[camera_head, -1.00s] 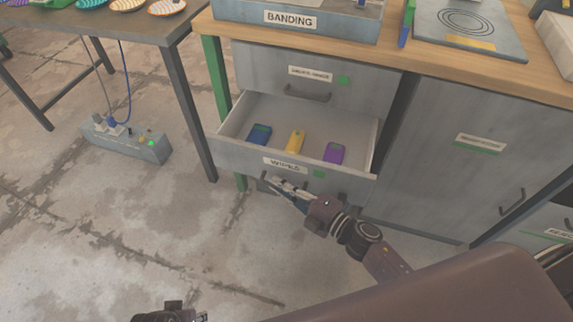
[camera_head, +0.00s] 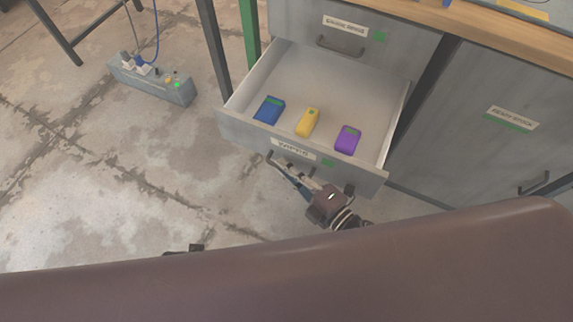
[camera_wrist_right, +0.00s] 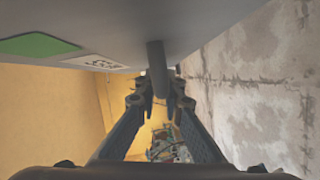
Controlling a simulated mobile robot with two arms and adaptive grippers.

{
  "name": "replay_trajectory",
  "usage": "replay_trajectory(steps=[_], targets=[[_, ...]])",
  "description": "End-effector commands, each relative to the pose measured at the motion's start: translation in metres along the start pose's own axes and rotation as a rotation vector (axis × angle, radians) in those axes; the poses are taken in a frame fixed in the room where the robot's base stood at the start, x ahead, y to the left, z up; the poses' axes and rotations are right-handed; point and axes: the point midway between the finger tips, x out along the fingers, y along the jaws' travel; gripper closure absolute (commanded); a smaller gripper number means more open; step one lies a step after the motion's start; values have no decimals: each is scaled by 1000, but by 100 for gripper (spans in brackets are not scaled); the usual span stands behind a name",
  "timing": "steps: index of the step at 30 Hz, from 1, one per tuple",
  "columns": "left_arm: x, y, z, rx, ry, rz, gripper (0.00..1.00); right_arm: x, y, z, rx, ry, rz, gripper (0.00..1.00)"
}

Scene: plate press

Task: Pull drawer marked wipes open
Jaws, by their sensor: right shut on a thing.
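The open drawer (camera_head: 355,171) stands well out of the grey cabinet in the head view. Its front label (camera_head: 293,149) is too blurred to read for certain. Inside lie a blue box (camera_head: 269,110), a yellow box (camera_head: 307,122) and a purple box (camera_head: 347,139). My right gripper (camera_head: 287,172) is at the underside of the drawer front, shut on its handle. In the right wrist view the dark handle (camera_wrist_right: 156,56) runs down between the fingers. Only a small dark piece of my left gripper (camera_head: 184,250) shows above my body; its fingers are hidden.
A shut drawer (camera_head: 378,20) with its own handle sits above the open one. A cabinet door (camera_head: 500,150) is to the right. A power strip box (camera_head: 155,82) with cables lies on the floor at left. The floor in front of the drawer is clear.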

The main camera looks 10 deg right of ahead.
Motion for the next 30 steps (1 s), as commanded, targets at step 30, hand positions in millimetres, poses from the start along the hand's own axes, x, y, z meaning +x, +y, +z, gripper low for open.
replay_trajectory(steps=[30], targets=[[0, 0, 0, 0, -1, 1, 60, -83, -2, 0, 1, -2, -5, 74]])
